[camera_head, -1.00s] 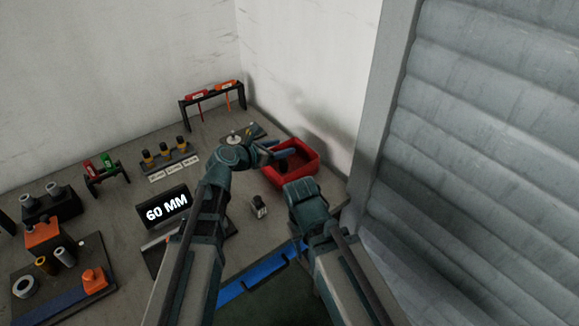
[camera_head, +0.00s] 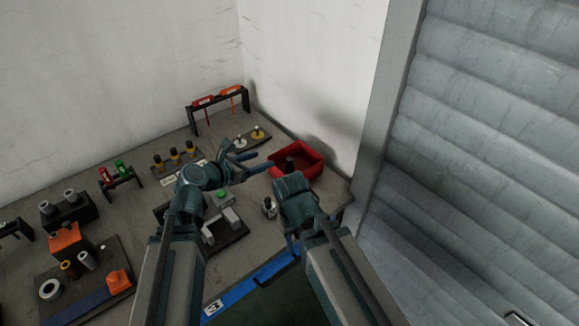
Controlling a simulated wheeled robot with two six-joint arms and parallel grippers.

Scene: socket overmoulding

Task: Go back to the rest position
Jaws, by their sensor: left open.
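My left gripper (camera_head: 258,161) is open and empty above the bench, left of the red bin (camera_head: 318,168). Its two blue-grey fingers point right, towards the bin. My right arm comes in from the bottom. Its dark wrist is in front of the bin's near side, and its fingers are hidden, so I cannot tell whether that gripper is open or shut. A dark part (camera_head: 290,164) shows inside the red bin.
A small metal cylinder (camera_head: 269,207) stands close left of my right wrist. A dark fixture (camera_head: 229,230) with a green button lies under my left arm. Racks and parts fill the bench's left side. A wall and shutter (camera_head: 490,130) bound the right.

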